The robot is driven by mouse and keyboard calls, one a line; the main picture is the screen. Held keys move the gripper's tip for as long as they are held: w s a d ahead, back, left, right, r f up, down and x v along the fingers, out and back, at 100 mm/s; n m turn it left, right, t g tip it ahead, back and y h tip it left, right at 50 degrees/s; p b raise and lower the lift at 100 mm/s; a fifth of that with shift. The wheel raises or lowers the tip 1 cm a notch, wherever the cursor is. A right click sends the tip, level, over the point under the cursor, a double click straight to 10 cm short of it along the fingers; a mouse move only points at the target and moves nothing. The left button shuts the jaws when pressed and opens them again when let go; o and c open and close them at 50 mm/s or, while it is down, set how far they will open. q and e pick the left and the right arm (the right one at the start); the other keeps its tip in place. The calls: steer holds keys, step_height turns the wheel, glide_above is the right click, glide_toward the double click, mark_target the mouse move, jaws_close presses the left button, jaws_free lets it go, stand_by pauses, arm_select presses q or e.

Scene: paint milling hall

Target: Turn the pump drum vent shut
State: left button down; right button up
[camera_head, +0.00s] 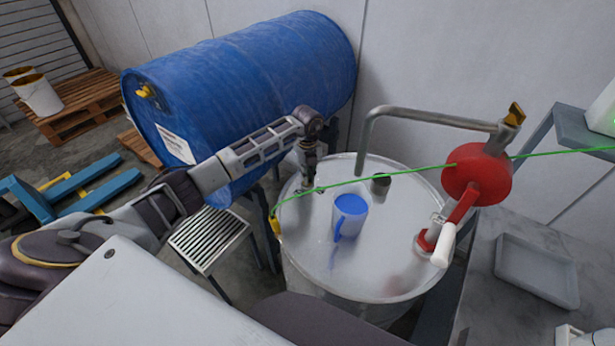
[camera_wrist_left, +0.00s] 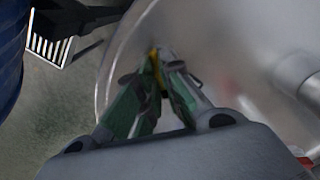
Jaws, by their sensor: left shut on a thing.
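The pump drum (camera_head: 300,245) is a pale metal drum with a shiny round lid. A red hand pump (camera_head: 477,178) with a bent grey spout pipe stands on its right side. My left gripper (camera_head: 307,188) reaches down to the lid's far left part. In the left wrist view its fingers (camera_wrist_left: 158,62) are closed on a small yellow part, which looks like the drum vent (camera_wrist_left: 154,56). The fingers hide most of the vent, so I cannot tell how far it is turned.
A blue mug (camera_head: 350,215) and a small dark cup-like fitting (camera_head: 381,184) are on the lid. A green wire crosses above it to a yellow clamp (camera_head: 275,223) at the left rim. A large blue drum (camera_head: 250,85) lies behind my left arm. A grey tray (camera_head: 537,270) lies at right.

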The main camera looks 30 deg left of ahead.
arm_select(q)
steer(key=m+b, duration=0.2)
steer(key=m, duration=0.4)
steer(key=shift+b, duration=0.3)
steer(key=shift+m+b, duration=0.4)
steer(key=shift+m, duration=0.5)
steer(key=shift+m+b, duration=0.5)
steer(key=shift+m, duration=1)
arm_select(e)
steer(key=d+f, duration=0.2)
steer(key=f, duration=0.1)
steer(key=w+d+f, duration=0.1)
steer(key=shift+w+f, duration=0.1)
steer(key=shift+f, duration=0.3)
steer(key=shift+w+a, duration=0.2)
arm_select(q)
steer(key=shift+r, duration=0.1)
